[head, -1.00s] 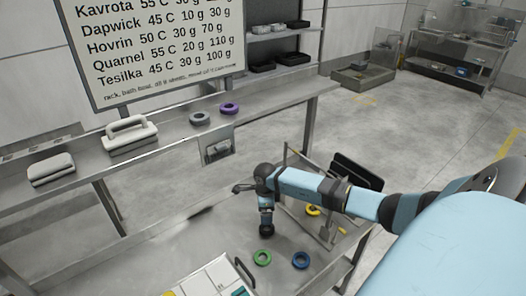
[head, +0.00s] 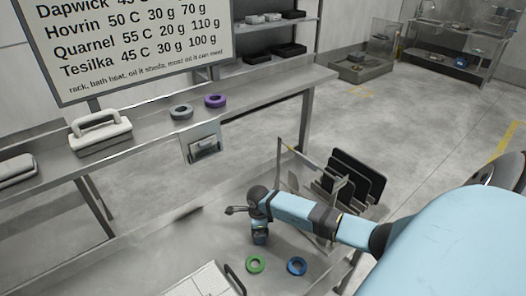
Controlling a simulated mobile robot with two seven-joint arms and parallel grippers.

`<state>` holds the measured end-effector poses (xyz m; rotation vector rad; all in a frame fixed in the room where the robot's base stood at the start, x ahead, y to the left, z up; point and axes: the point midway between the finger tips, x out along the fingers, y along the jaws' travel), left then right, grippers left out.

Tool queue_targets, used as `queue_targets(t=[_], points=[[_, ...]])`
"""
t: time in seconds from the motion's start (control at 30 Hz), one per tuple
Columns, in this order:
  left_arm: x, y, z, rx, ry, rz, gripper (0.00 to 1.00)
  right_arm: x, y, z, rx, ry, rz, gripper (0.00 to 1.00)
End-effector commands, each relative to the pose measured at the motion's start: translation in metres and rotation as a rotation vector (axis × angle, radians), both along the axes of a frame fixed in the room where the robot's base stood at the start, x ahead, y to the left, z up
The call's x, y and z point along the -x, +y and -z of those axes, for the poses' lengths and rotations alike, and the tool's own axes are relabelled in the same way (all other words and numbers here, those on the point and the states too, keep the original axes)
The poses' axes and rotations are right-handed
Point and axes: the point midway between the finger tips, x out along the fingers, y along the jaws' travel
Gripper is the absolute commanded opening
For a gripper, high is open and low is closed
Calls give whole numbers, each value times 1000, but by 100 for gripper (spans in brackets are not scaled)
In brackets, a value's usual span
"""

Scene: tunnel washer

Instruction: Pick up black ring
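I cannot make out a black ring in this view. My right arm reaches in from the right over the metal table (head: 175,250). Its end has a small dark pronged part, seemingly the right gripper (head: 234,210), pointing left above the table. It is too small to tell whether it is open or shut, and I see nothing in it. A green ring (head: 255,265) and a blue ring (head: 297,266) lie on the table below the arm. A grey ring (head: 181,112) and a purple ring (head: 215,101) lie on the long metal shelf. My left gripper is not in view.
A rack with black panels (head: 357,182) stands behind my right arm. A white handled block (head: 100,133) sits on the shelf (head: 262,94). A white tray (head: 205,284) is at the front table edge. A sign (head: 130,45) stands behind the shelf. The table's left part is clear.

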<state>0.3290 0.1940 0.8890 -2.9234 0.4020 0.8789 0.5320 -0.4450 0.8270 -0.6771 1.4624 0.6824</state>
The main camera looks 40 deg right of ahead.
Motion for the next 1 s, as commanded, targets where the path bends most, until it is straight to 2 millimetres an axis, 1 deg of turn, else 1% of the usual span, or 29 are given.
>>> queue_targets(t=[0.07, 0.3, 0.37, 0.4, 0.47, 0.5, 0.53, 0.83, 1.0], points=[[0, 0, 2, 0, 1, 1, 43, 1, 2, 3, -1, -1, 0, 94], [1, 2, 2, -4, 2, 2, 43, 1, 2, 3, 0, 0, 0, 94], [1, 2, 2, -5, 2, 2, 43, 1, 2, 3, 0, 0, 0, 81], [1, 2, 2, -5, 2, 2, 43, 1, 2, 3, 0, 0, 0, 72], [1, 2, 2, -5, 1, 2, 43, 1, 2, 3, 0, 0, 0, 58], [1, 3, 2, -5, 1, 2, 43, 1, 2, 3, 0, 0, 0, 48], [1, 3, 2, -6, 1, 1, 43, 1, 2, 3, 0, 0, 0, 42], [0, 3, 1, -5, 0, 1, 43, 0, 2, 2, 1, -1, 0, 41], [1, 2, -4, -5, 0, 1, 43, -2, -2, -7, 1, -2, 0, 41]])
